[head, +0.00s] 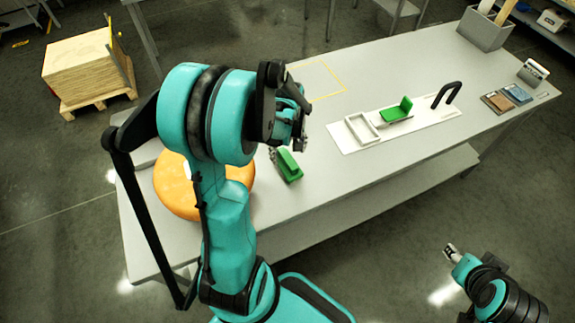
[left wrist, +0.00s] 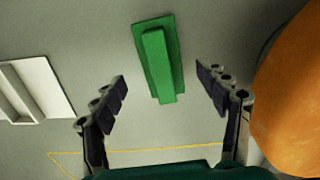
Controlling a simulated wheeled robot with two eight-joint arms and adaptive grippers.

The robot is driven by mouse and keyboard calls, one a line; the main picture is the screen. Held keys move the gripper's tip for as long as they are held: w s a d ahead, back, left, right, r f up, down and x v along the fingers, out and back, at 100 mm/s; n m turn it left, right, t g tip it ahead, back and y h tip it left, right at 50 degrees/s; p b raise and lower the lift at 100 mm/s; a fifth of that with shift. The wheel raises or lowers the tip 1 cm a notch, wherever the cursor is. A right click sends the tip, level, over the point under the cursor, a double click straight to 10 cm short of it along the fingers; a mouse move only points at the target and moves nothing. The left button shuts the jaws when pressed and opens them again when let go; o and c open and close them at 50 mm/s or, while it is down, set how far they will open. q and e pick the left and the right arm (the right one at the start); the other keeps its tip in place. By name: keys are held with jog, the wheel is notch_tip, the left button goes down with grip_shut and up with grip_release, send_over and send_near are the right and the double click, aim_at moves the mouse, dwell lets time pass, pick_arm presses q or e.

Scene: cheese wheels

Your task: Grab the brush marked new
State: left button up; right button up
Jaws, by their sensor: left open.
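A green brush (head: 289,166) lies on the grey table, just right of the orange cheese wheel. In the left wrist view the brush (left wrist: 158,62) shows a flat green base with a raised green block; I can read no mark on it. My left gripper (head: 288,147) is above the table at the brush. In the left wrist view its two fingers (left wrist: 163,92) are spread and empty, with the brush between and beyond their tips. A second green piece (head: 397,111) is on the white board. My right gripper (head: 453,252) is low at right, away from the table; its jaws are unclear.
The orange cheese wheel (head: 175,190) is close to my left arm; it also shows in the left wrist view (left wrist: 290,105). The white board (head: 430,130) carries a white frame (head: 361,129) and black handle (head: 446,94). A grey bin (head: 484,32) stands at the far right.

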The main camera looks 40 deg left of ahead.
aim_at(288, 158)
pick_arm(q)
notch_tip(288, 158, down, 5)
jog(key=shift+a+b, duration=0.1)
jog(key=shift+b, duration=0.6)
jog(key=c, duration=1.4)
jog(key=shift+r, duration=0.15)
